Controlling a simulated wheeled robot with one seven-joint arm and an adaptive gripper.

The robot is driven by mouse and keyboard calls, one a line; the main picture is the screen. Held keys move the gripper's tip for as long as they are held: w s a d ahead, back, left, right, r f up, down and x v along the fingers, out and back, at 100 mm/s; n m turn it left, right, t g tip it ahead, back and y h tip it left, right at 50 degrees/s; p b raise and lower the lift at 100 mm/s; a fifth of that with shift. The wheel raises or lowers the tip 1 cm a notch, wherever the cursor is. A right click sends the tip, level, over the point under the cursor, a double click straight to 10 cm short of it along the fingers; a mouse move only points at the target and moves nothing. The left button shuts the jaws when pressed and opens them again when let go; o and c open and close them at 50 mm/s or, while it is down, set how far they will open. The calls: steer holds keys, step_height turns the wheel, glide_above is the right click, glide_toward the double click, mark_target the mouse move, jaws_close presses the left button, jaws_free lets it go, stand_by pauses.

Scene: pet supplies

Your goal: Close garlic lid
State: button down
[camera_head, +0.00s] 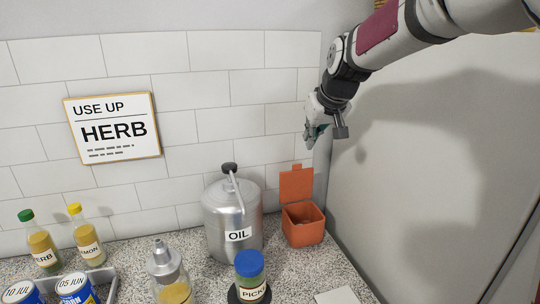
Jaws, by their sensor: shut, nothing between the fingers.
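An orange-brown box (303,228), which appears to be the garlic container, stands on the speckled counter near the right wall. Its lid (296,184) stands up at the back edge, open. The inside shows dark, and I cannot tell what it holds. No label on it is readable. My gripper (312,137) is above the box and slightly to the right of the raised lid, apart from both. It is shut with nothing held. It looks small here, and the arm reaches in from the upper right.
A metal can labelled OIL (232,215) stands just left of the box. A blue-capped jar (250,277) and a glass bottle (169,272) stand in front. A white flat item (337,296) lies at the front. Right of the box is a pale wall panel (425,190).

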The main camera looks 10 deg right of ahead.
steer(key=w+x, duration=0.1)
steer(key=x, duration=0.4)
steer(key=w+r+x, duration=0.1)
steer(key=x, duration=0.4)
steer(key=w+r+p+x, duration=0.1)
steer(key=x, duration=0.4)
steer(key=shift+d, duration=0.15)
